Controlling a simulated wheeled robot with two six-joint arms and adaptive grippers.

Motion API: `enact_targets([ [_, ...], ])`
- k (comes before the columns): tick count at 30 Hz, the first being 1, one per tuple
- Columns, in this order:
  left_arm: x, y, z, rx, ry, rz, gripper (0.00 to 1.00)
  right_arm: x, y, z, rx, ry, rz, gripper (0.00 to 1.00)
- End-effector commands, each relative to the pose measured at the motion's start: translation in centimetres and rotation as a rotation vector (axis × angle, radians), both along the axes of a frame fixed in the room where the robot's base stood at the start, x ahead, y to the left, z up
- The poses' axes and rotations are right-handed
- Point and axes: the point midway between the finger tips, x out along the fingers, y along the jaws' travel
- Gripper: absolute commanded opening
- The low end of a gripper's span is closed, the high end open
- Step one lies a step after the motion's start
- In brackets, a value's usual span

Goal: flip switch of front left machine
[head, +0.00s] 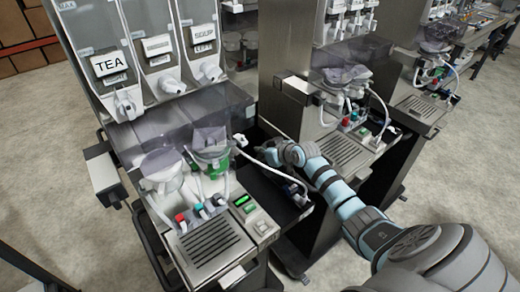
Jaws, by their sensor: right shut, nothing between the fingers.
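The front left machine (190,160) is a metal dispenser with hoppers, one labelled TEA, and a drip grate at its front. Beside the grate is a small control panel (262,228) with a green button. My right arm reaches in from the lower right. My right gripper (266,152) is shut and empty, behind and to the right of the switches, apart from them, by the machine's right side. My left gripper is out of view.
A red knob (180,218) and blue knobs stand behind the grate (210,246). A white hose (262,167) arches close to my right gripper. A second dispenser (325,110) stands to the right, beyond my arm. The floor at lower left is mostly clear.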

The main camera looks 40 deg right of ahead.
Motion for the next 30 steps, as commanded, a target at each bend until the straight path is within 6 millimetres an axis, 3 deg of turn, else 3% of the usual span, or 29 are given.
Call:
enact_targets([
  [14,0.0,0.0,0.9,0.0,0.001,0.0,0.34,-0.5,-0.1,0.3,0.0,0.006,-0.001,0.0],
  [21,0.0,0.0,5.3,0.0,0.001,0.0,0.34,-0.1,0.0,5.2,-0.001,0.002,-0.001,0.0],
  [24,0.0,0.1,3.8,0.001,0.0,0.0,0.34,-1.8,-0.2,6.3,-0.007,0.001,0.002,0.0],
  [30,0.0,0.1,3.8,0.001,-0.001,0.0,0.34,-4.5,-0.4,9.9,-0.006,0.001,-0.001,0.0],
])
